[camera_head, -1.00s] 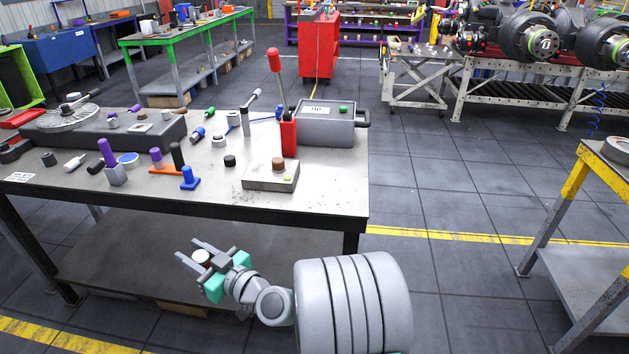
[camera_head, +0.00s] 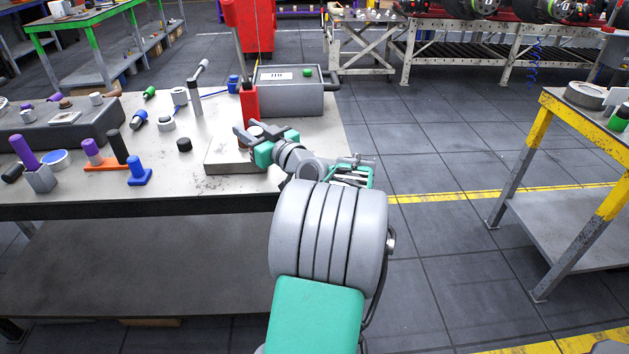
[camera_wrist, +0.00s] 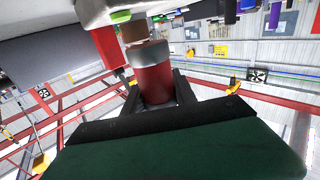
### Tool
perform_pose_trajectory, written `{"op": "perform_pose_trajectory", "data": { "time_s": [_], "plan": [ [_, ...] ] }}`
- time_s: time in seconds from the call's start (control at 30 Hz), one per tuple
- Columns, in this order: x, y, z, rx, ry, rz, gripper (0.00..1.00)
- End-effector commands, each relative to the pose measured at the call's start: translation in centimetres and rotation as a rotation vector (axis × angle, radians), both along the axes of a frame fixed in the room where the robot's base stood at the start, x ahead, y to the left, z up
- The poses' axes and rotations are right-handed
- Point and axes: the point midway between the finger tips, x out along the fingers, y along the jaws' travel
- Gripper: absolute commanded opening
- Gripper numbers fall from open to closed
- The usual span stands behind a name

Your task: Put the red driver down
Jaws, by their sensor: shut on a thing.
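The red driver shows in the wrist view as a short, thick red cylinder (camera_wrist: 152,78) with a grey band near its far end. My gripper (camera_wrist: 156,92) is shut on it, with one dark finger on each side. In the head view my gripper (camera_head: 258,133) is over the right part of the pale metal block (camera_head: 228,160) on the bench. The driver is mostly hidden there by the fingers. In the wrist view its far end lies close to a brown knob (camera_wrist: 131,29); I cannot tell whether they touch.
A red holder (camera_head: 249,106) with a tall red-topped rod stands just behind my gripper. A grey box (camera_head: 290,97) with a green button is behind it. A black puck (camera_head: 184,145) and a blue stand (camera_head: 138,173) are to the left. Bare bench lies between them.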

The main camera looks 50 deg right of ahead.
Motion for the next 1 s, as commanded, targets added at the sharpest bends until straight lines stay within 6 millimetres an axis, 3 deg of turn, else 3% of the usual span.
{"op": "perform_pose_trajectory", "data": {
  "time_s": [0.03, 0.2, 0.3, 0.43, 0.53, 0.63, 0.97, 1.0],
  "plan": [
    [-1.7, -3.5, -0.1, -0.007, -0.001, -0.053, 0.00],
    [-8.4, -13.3, 2.2, -0.005, 0.007, -0.223, 0.00],
    [-12.7, -17.6, 3.6, -0.001, 0.011, -0.312, 0.00],
    [-16.9, -21.1, 5.0, 0.004, 0.014, -0.396, 0.00],
    [-18.8, -22.4, 5.6, 0.008, 0.015, -0.432, 0.00],
    [-19.0, -22.3, 5.7, 0.010, 0.015, -0.442, 0.00],
    [-12.8, -16.3, 2.1, 0.010, 0.015, -0.437, 0.00],
    [-12.2, -15.8, 1.0, 0.013, 0.015, -0.439, 0.00]
  ]
}}
